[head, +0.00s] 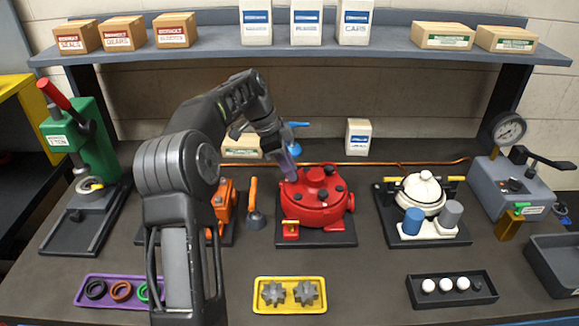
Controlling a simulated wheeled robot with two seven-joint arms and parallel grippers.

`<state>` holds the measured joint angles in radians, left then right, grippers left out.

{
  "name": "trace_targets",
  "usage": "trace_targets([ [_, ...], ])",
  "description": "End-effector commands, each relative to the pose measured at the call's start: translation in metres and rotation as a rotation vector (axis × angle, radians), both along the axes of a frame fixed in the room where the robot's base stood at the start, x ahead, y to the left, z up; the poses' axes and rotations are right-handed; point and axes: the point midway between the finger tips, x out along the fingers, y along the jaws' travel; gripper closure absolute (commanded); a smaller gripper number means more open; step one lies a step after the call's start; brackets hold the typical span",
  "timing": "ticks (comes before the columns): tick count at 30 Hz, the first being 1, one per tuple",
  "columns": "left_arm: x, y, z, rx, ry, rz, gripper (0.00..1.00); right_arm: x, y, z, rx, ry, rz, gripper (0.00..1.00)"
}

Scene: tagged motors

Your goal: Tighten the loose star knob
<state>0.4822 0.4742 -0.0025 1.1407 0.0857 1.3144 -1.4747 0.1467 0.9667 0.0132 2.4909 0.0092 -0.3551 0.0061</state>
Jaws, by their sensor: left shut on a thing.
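The red motor (318,212) stands on a dark base plate in the middle of the bench. Several small dark star knobs (322,196) sit on its top cover. My left arm comes in from the lower left and bends over to the motor. My left gripper (291,177) points down at the upper left edge of the cover, and its jaws are shut on a star knob there. The jaws mostly hide that knob. I cannot tell from this view how far any knob is screwed in. My right gripper is out of view.
An orange motor (226,203) stands left, partly behind my arm, and a white motor (424,194) right. A yellow tray with gears (290,308) lies in front. A green press (95,140) and a gauge unit (512,180) flank the bench. A shelf with boxes (300,50) runs behind.

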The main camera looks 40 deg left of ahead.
Motion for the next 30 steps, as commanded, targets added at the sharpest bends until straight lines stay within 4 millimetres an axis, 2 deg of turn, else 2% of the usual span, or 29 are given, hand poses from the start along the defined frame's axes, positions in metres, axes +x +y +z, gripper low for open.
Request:
trace_targets([
  [1,0.002,0.002,0.005,0.005,-0.013,0.004,1.00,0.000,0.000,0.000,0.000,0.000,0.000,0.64],
  [6,0.002,0.002,0.006,0.005,-0.014,0.004,1.00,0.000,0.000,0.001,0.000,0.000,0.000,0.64],
  [7,0.002,0.002,0.006,0.006,-0.014,0.004,0.74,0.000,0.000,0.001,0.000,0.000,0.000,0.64],
  [15,0.001,0.001,0.003,0.004,-0.007,0.003,0.53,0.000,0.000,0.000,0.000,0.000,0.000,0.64],
  [24,0.000,0.001,0.003,0.002,-0.005,0.003,0.53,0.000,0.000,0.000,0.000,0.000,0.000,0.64],
  [30,-0.004,0.008,0.022,0.003,-0.006,0.004,0.53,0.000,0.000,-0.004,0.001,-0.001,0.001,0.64],
])
